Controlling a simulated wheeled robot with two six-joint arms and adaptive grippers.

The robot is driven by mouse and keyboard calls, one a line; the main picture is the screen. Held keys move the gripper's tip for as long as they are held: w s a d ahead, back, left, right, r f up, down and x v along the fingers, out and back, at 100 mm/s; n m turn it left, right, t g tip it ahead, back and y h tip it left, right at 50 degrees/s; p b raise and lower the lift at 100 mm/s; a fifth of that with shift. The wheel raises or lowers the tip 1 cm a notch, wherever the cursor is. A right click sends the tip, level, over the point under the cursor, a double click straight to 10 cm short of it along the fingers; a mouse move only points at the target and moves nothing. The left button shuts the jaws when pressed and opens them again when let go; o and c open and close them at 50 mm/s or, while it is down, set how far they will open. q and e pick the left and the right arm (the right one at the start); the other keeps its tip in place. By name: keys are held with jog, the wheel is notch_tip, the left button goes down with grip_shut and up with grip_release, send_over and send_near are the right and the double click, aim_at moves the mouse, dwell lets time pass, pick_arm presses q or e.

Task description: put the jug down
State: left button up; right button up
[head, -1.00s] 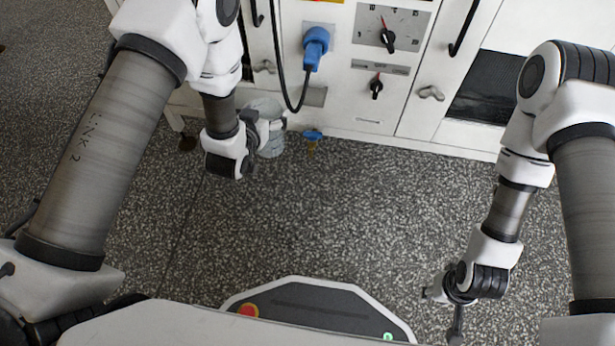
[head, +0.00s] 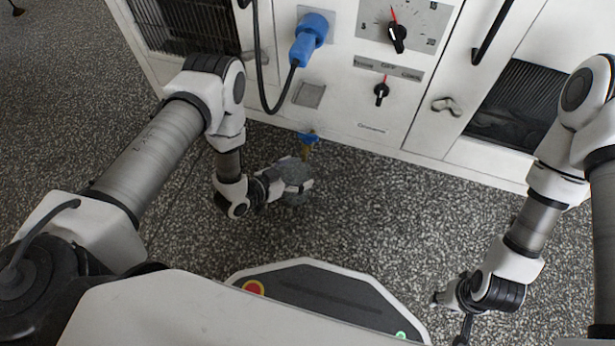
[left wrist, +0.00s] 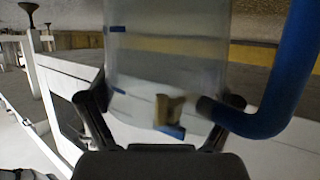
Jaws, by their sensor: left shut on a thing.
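The jug (head: 297,176) is clear and greyish in the head view, in front of the white machine and close to a brass tap with a blue lever (head: 308,139). My left gripper (head: 286,186) is shut on it. In the left wrist view the clear jug (left wrist: 165,62) sits between my two dark fingers, with a blue handle (left wrist: 285,85) at its right. The tap shows through its wall. Whether its base touches the floor cannot be told. My right gripper (head: 450,314) is empty and open, low at the right.
The white machine (head: 350,105) stands across the back, with knobs, a door handle and a blue plug (head: 309,38) on a hanging black cable. The speckled floor (head: 370,220) is clear between my arms.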

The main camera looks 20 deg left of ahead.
aim_at(306, 173)
pick_arm(q)
jog(key=x, duration=0.1)
jog(key=b+x, duration=0.1)
jog(key=x, duration=0.1)
jog(key=shift+w+d+r, duration=0.15)
jog(key=shift+w+r, duration=0.1)
jog(key=shift+r, duration=0.05)
jog(key=shift+w+d+f+b, duration=0.15)
jog(key=shift+f+b, duration=0.2)
jog(key=shift+b, duration=0.05)
notch_tip(306, 173, down, 3)
jog(key=shift+r+b, duration=0.1)
jog(key=shift+b, duration=1.1)
jog(key=shift+c, duration=0.8)
jog(key=shift+r, duration=0.1)
jog(key=o, duration=1.5)
jog(key=shift+c, duration=0.2)
